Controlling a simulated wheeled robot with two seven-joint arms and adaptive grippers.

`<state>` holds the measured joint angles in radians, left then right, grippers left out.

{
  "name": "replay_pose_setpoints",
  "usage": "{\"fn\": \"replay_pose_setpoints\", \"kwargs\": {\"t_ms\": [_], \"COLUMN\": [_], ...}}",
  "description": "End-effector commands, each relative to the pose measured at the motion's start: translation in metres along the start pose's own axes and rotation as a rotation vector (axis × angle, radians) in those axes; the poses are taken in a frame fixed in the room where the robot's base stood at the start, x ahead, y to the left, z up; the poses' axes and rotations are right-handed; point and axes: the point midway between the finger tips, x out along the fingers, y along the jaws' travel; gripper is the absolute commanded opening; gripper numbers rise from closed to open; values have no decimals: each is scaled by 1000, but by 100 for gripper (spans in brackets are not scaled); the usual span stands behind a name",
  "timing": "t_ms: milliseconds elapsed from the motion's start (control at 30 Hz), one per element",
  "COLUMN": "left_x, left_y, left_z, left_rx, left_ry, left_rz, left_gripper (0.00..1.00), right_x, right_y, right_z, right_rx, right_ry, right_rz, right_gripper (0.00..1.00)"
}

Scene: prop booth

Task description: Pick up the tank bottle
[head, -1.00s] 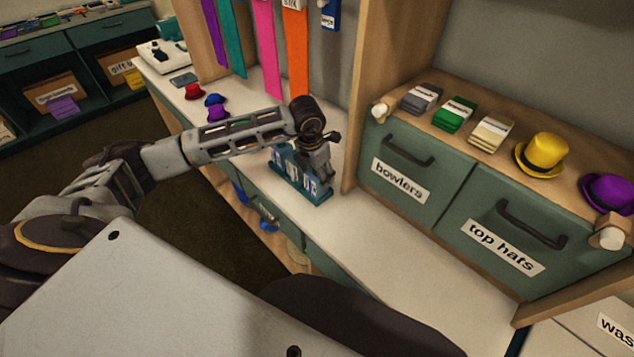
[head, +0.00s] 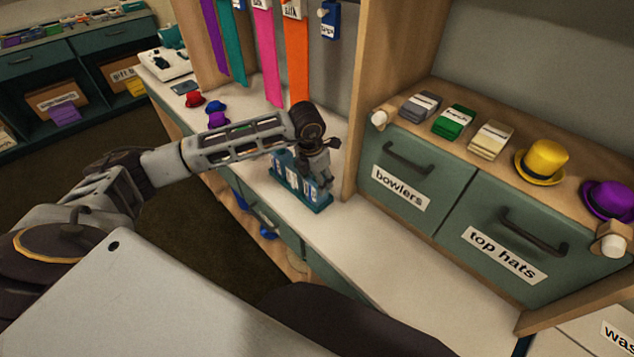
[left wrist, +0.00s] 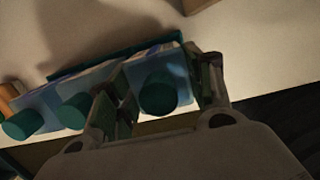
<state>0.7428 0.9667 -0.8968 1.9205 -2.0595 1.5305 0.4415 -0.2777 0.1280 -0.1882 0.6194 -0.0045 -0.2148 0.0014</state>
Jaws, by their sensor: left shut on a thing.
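Several small blue-white bottles stand in a teal rack (head: 312,205) on the white counter; their labels are too small to read, so I cannot tell which is the tank bottle. My left gripper (head: 318,172) is at the right end of this rack. In the left wrist view, teal-capped bottles stand in a row. The left gripper's fingers (left wrist: 163,78) are shut on the end bottle (left wrist: 158,93), one finger on each side. A neighbouring bottle (left wrist: 76,110) sits close beside the left finger. I cannot see any lift of the held bottle. My right gripper is not in view.
A wooden divider (head: 358,110) stands just right of the rack. Beyond it are the bowlers drawer (head: 405,185) and top hats drawer (head: 505,245). Small red, blue and purple hats (head: 217,112) lie farther back. The counter (head: 385,270) in front of the drawers is clear.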

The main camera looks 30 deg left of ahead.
Motion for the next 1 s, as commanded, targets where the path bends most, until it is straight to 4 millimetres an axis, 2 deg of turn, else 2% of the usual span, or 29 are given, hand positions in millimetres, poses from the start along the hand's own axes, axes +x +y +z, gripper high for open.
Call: {"fn": "replay_pose_setpoints", "kwargs": {"t_ms": [333,567,1000], "left_x": [-31,-32,-39], "left_y": [0,1,1], "left_z": [5,-14,-62], "left_rx": [0,1,0], "left_ry": [-4,-1,-1], "left_rz": [1,2,3], "left_gripper": [21,21,21], "right_x": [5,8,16], "right_y": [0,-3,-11], "right_z": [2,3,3], "right_rx": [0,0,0], "right_ry": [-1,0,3], "right_rz": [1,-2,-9], "right_gripper": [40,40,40]}}
